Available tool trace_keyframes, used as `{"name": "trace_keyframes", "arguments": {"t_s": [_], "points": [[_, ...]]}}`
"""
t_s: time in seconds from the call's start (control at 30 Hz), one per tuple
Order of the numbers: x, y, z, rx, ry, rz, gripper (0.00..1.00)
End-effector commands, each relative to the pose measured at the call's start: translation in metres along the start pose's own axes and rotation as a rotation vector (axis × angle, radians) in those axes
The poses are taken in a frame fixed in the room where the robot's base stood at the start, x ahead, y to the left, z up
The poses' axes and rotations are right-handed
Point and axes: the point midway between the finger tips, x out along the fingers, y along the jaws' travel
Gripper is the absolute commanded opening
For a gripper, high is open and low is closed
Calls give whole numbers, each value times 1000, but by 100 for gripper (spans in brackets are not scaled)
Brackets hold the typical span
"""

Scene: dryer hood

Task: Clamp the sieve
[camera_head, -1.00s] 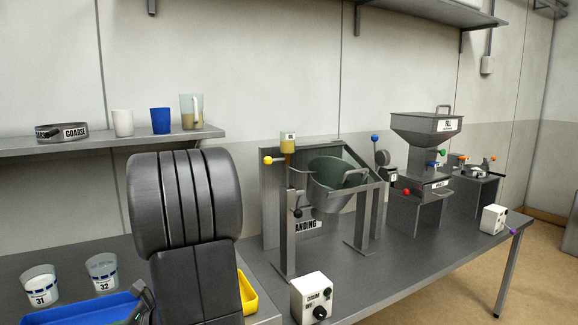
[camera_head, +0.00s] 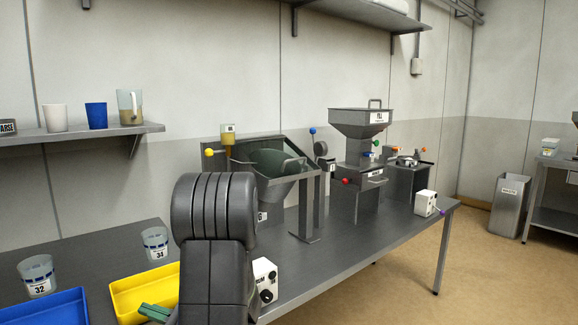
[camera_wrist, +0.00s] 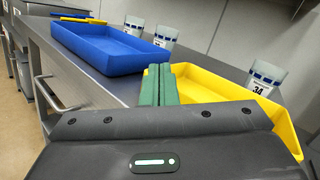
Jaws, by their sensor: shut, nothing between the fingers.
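A round grey sieve labelled COARSE (camera_head: 8,127) sits on the wall shelf and is cut off by the left edge of the head view. A small stand (camera_head: 406,178) at the far end of the bench carries a low round part and an orange knob (camera_head: 423,149). It is too small to tell whether a sieve is clamped there. My gripper has green fingers, low in the head view (camera_head: 155,312) and in the middle of the wrist view (camera_wrist: 160,85). The fingers are together and empty, beside the yellow tray (camera_head: 135,292), far from the stand.
A blue tray (camera_head: 45,308) and clear cups (camera_head: 154,243) stand on the near bench. A tilted grey-green bucket (camera_head: 275,178), a filling hopper (camera_head: 360,125) and white control boxes (camera_head: 426,203) line the bench. A bin (camera_head: 509,205) stands at right. The floor in front is clear.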

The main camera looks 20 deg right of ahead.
Motion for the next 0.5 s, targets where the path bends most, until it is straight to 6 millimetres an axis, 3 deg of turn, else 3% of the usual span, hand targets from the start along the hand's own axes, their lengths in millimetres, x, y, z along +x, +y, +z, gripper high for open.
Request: {"name": "trace_keyframes", "arguments": {"t_s": [0.03, 0.2, 0.33, 0.5], "points": [[-24, -13, -9, -39, -29, -63, 0], [-88, -47, -9, -203, -122, -242, 0], [-123, -60, -6, -299, -161, -338, 0], [-143, -67, -3, -360, -181, -394, 0]]}}
